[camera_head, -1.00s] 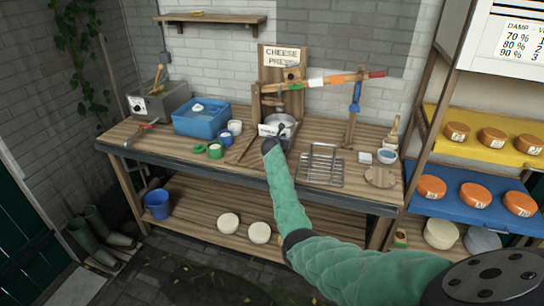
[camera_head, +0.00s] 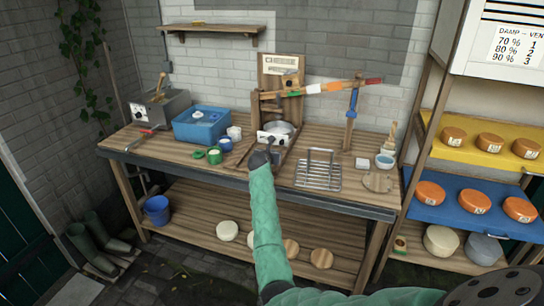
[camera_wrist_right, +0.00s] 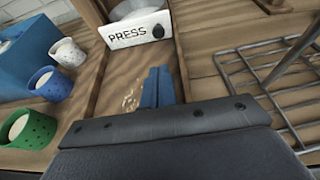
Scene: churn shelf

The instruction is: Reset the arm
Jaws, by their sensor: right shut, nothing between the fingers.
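My right gripper (camera_head: 267,146) reaches in on a green-sleeved arm, over the front of the wooden workbench (camera_head: 170,150). In the right wrist view its blue fingers (camera_wrist_right: 157,87) are together, with nothing between them. They point toward a white label block reading PRESS (camera_wrist_right: 138,29), which has a black mark at its right end. A metal pot (camera_head: 281,128) stands just behind the block, under the cheese press (camera_head: 270,108). The fingers appear apart from the block. My left gripper is not in view.
Green, blue and white cups (camera_head: 225,144) and a blue tub (camera_head: 200,124) stand left of the gripper. A wire rack (camera_head: 318,172) lies to the right. The press lever (camera_head: 335,87) spans above. A shelf rack with orange cheeses (camera_head: 475,201) stands at right.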

